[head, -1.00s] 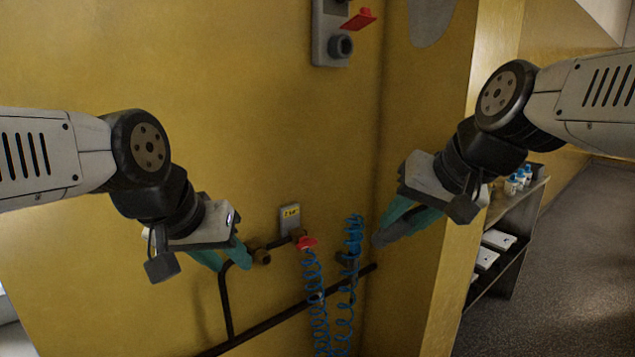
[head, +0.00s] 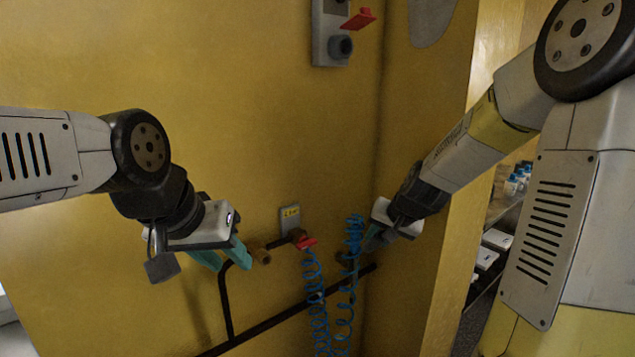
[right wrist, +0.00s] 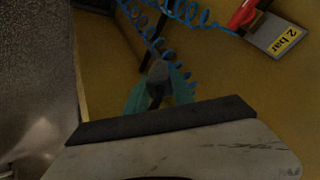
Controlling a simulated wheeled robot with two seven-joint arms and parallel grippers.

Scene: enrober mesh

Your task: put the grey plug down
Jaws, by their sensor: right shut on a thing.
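My right gripper (head: 376,238) is low by the wall corner, just right of the blue coiled hoses. In the right wrist view its teal fingers (right wrist: 160,92) are shut on the grey plug (right wrist: 158,70). The plug's tip points away from the gripper towards the yellow wall; I cannot tell whether it touches anything. In the head view the plug is small and partly hidden by the fingers. My left gripper (head: 222,260) is open and empty, with its teal fingers apart, just left of a brass fitting (head: 260,256) on the wall.
Blue coiled hoses (head: 316,300) hang by a red valve handle (head: 305,243) and a "2 bar" plate (head: 290,220). A dark pipe (head: 270,323) runs along the wall. A grey switch box (head: 326,40) with a red flap is above. Shelves (head: 497,240) stand right, partly behind my arm.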

